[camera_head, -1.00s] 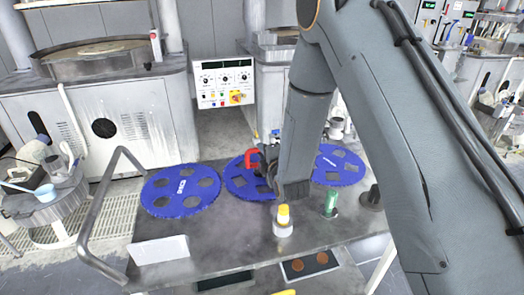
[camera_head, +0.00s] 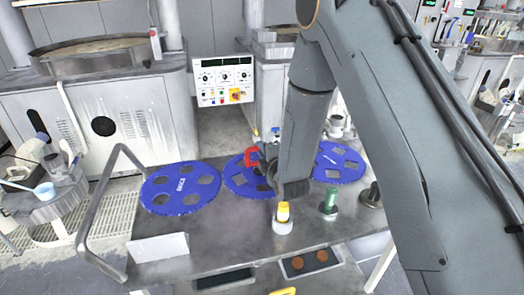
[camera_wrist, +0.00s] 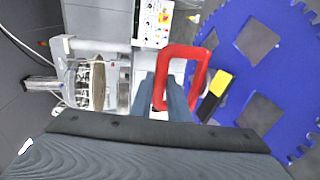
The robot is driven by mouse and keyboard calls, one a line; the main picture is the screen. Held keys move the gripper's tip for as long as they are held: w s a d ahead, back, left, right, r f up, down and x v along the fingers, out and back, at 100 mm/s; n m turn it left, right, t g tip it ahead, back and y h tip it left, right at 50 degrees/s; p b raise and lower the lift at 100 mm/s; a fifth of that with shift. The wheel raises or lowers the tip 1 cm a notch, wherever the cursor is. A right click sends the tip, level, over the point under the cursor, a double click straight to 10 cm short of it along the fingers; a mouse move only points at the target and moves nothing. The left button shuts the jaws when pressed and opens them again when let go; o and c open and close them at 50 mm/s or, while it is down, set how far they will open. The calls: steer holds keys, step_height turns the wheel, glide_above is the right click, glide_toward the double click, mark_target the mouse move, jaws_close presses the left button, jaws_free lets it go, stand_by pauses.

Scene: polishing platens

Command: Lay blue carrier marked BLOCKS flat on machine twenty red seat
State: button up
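White lettering on the left carrier (camera_head: 204,194) is too small to read surely. The middle carrier (camera_head: 234,176) is partly hidden behind my arm, its marking out of sight. The right carrier (camera_head: 346,174) shows beyond the arm. My gripper (camera_head: 266,166) is low over the middle carrier, beside a red loop handle (camera_head: 252,158). In the wrist view the red loop (camera_wrist: 206,62) crosses the grey fingers (camera_wrist: 170,100), beside a large blue carrier (camera_wrist: 285,75). Whether the fingers grip the loop is unclear. No red seat is identifiable.
A yellow-capped bottle (camera_head: 283,219), a green item (camera_head: 330,201) and a white plate (camera_head: 158,248) stand near the front of the cart top (camera_head: 225,240). A bent rail (camera_head: 103,200) edges its left side. A machine control panel (camera_head: 224,81) is behind.

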steer(key=o, duration=0.5)
steer(key=shift+c, duration=0.2)
steer(key=shift+s+f, duration=0.1)
steer(key=shift+f, duration=0.1)
steer(key=s+d+r+m+g+h+b, duration=0.3)
steer(key=s+d+m+g, duration=0.4)
steer(key=s+d+m, duration=0.75)
steer(key=s+d+m+g+h, duration=0.1)
steer(key=s+d+m+g, duration=0.2)
steer(key=s, duration=0.6)
steer(key=s+d+m+g+h+p, duration=0.1)
steer(key=s+d+m+g, duration=0.2)
steer(key=s, duration=0.6)
steer(key=shift+d+m+g, duration=0.35)
steer(key=shift+m+g, duration=0.05)
steer(key=shift+m, duration=0.25)
steer(key=shift+c, duration=0.3)
